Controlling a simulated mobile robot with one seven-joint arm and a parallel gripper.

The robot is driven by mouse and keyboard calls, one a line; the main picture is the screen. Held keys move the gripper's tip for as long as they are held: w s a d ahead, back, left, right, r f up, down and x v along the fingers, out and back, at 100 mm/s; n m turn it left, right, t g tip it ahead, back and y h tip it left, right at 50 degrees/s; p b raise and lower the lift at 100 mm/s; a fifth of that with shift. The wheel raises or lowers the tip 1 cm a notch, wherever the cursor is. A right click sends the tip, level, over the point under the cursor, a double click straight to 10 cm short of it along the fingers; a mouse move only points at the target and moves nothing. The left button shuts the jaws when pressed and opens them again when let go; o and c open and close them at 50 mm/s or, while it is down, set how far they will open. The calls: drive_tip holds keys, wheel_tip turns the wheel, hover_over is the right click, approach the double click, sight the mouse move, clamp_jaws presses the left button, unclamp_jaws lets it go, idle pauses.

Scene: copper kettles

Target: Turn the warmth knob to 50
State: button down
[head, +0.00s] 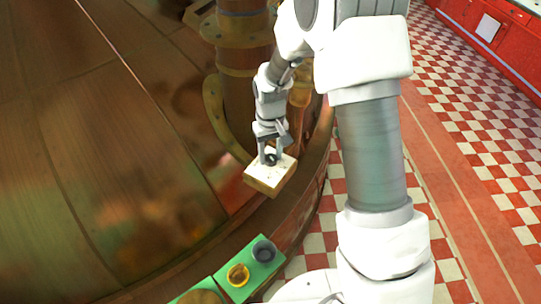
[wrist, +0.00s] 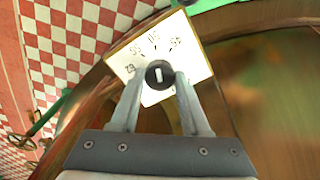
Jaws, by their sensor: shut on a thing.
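The warmth knob (wrist: 158,66) is a dark round knob with a white mark. It sits on a pale square dial plate (wrist: 192,62) with printed numbers around its far side. The mark stands nearly upright in the wrist view, toward the middle numbers; the exact reading is too small to be sure of. My gripper (wrist: 160,77) is shut on the knob, one finger on each side. In the head view the plate (head: 257,181) is a cream block on the rim of the big copper vessel, and my gripper (head: 271,158) reaches down to the dark knob (head: 270,160).
A green panel (head: 228,284) with a yellow knob (head: 238,274) and a dark knob (head: 263,251) lies nearer on the rim. The large copper vessel (head: 100,130) fills the left. Copper pipework (head: 240,90) stands behind my gripper. Checkered floor (head: 470,130) is open at right.

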sight(271, 157)
idle(0.3)
drive_tip(key=shift+c, duration=1.9)
unclamp_jaws()
wheel_tip(271, 157, up, 18)
drive_tip(key=shift+f+b, duration=0.25)
drive_tip(key=shift+b, duration=0.1)
drive_tip(key=s+d+r+m+t, duration=0.1)
drive_tip(key=s+d+r+t, duration=0.1)
drive_tip(key=s+d+r, duration=0.5)
drive_tip(key=s+d+r+m+t, duration=0.1)
drive_tip(key=s+d+m+t, duration=0.1)
drive_tip(key=s, duration=1.3)
drive_tip(key=shift+s+d+r+t, duration=0.2)
drive_tip(key=shift+s+d+t, duration=0.15)
drive_tip(key=shift+t, duration=0.45)
